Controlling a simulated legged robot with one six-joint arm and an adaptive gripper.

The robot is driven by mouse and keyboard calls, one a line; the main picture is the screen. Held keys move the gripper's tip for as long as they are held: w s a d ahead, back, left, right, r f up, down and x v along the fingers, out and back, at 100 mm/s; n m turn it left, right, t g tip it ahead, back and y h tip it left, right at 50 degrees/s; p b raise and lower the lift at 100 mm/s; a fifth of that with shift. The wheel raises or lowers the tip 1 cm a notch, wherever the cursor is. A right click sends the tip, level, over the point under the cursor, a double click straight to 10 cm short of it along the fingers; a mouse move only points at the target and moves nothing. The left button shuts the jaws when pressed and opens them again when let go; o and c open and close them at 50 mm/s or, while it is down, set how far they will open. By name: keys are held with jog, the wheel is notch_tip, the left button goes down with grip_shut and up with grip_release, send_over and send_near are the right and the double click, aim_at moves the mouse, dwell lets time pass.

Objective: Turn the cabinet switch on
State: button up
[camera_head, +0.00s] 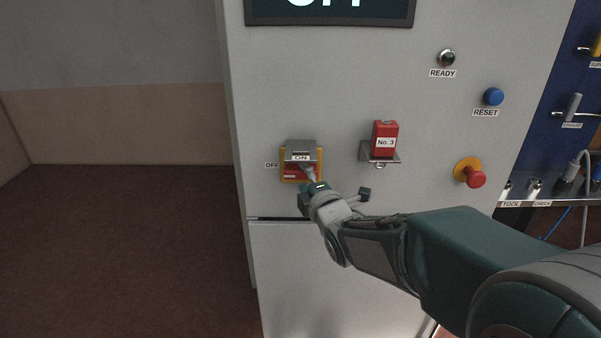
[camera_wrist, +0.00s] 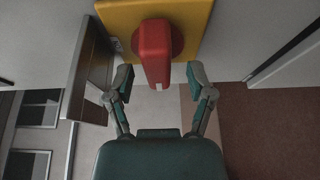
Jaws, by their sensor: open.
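The cabinet switch is a red handle (camera_wrist: 155,50) on a yellow plate (camera_head: 319,165) on the pale cabinet front. In the head view, a grey flap (camera_head: 300,147) with an ON label juts out over it, and an OFF label (camera_head: 271,165) is at its left. My gripper (camera_head: 330,192) is open just below and right of the switch, hiding a little of it. In the wrist view, the open fingers (camera_wrist: 160,77) lie on either side of the handle's free end, with visible gaps. The fingers hold nothing.
A red No. 3 block (camera_head: 385,137) sits on a small bracket right of the switch. Farther right are a red emergency knob (camera_head: 476,178), a blue RESET button (camera_head: 493,96) and a READY lamp (camera_head: 447,57). Open floor (camera_head: 120,240) lies left of the cabinet.

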jog(key=shift+x, duration=1.2)
jog(key=shift+c, duration=0.3)
grip_shut()
